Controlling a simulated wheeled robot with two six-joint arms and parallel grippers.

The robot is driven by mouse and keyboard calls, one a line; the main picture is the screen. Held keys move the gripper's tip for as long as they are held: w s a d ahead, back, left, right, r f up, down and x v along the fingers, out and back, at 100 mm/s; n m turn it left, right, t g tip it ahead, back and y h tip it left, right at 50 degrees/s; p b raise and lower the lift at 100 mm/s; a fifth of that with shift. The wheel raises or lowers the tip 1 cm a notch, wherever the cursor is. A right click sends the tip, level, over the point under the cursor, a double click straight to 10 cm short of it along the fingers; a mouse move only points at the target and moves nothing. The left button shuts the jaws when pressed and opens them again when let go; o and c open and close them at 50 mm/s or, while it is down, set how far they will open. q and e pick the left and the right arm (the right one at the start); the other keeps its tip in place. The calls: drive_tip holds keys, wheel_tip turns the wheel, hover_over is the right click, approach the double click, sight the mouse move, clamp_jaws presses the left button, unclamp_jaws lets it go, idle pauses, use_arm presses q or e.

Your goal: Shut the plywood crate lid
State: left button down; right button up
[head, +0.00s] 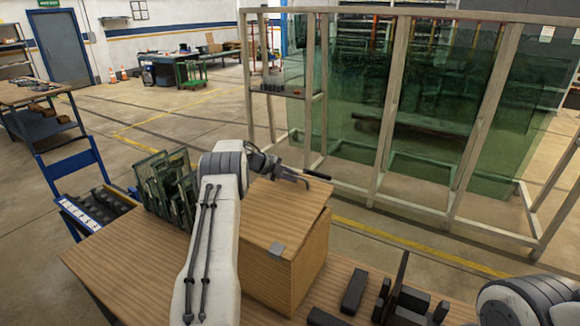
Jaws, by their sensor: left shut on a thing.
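The plywood crate (312,258) stands on the wooden table, right of my left arm. Its lid (283,212) is slightly raised, with a narrow wedge-shaped gap under its right edge. A small grey plate (277,249) is at the lid's near edge. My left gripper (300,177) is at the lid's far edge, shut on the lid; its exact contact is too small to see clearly. My left arm hides the crate's left side. Part of my right arm shows at the lower right, but its gripper is not in view.
Black blocks (354,291) lie on the table (130,262) right of the crate. Green glass panes in a rack (165,190) stand to the left. A large frame with green glass (400,100) stands behind. A blue cart (72,165) is at the left.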

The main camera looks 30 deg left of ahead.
sight(292, 183)
use_arm(q)
drive_tip(key=shift+w+a+f+g, duration=0.1)
drive_tip(key=shift+w+f+g, duration=0.15)
drive_tip(key=shift+f, duration=0.45)
drive_tip(key=shift+w+f+g, duration=0.2)
drive_tip(key=shift+f+g, duration=0.05)
drive_tip(key=shift+f, duration=0.45)
drive_tip(key=c, duration=0.9)
unclamp_jaws()
drive_tip(key=shift+r, duration=0.1)
drive_tip(key=shift+s+a+r, duration=0.15)
drive_tip(key=shift+s+r, duration=0.05)
drive_tip(key=b+v, duration=0.4)
drive_tip(key=v, duration=0.4)
drive_tip(key=shift+s, duration=0.15)
drive_tip(key=shift+b+v, duration=0.4)
drive_tip(key=shift+v, duration=0.35)
